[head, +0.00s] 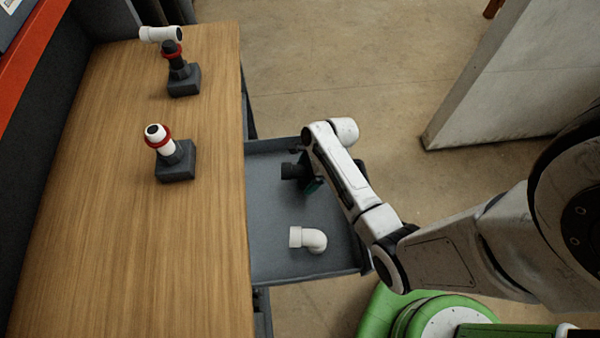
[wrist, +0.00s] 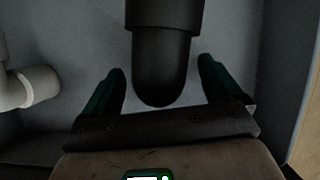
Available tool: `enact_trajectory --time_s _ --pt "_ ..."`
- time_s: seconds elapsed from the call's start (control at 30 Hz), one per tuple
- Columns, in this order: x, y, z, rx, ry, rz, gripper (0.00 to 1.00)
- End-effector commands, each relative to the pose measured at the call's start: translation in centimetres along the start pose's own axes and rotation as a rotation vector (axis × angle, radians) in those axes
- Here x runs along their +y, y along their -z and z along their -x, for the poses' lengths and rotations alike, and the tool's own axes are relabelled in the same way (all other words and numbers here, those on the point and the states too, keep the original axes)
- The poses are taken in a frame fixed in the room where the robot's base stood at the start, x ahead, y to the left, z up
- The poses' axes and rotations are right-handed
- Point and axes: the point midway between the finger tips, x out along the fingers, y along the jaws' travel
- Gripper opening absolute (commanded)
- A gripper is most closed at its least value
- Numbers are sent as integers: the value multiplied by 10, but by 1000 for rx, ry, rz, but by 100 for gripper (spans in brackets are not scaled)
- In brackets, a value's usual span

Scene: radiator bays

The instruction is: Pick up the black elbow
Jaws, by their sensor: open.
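The black elbow (head: 292,171) lies in the grey drawer (head: 275,262), in its upper half in the head view, partly hidden by my arm. In the wrist view the black elbow (wrist: 165,60) reaches down between the two green fingers of my gripper (wrist: 160,90). The fingers are open, one on each side of it, with a gap showing on both sides. In the head view my gripper is mostly hidden under the arm, and only a bit of green finger (head: 312,186) shows beside the elbow.
A white elbow (head: 309,239) lies in the same drawer; it also shows in the wrist view (wrist: 30,87). The wooden bench (head: 120,250) borders the drawer on the left and carries two dark stands (head: 183,82) (head: 175,163) with fittings and red rings. A pale wall (head: 515,80) stands at right.

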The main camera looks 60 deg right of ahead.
Motion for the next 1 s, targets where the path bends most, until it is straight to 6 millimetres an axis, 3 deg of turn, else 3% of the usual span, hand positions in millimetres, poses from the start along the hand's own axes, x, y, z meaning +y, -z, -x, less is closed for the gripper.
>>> enact_trajectory --time_s 0.13,0.4,1.0 --pt "0 0 -10 0 -1 1 92" --pt "0 0 -12 0 0 1 90" --pt "0 0 -11 0 0 1 33"
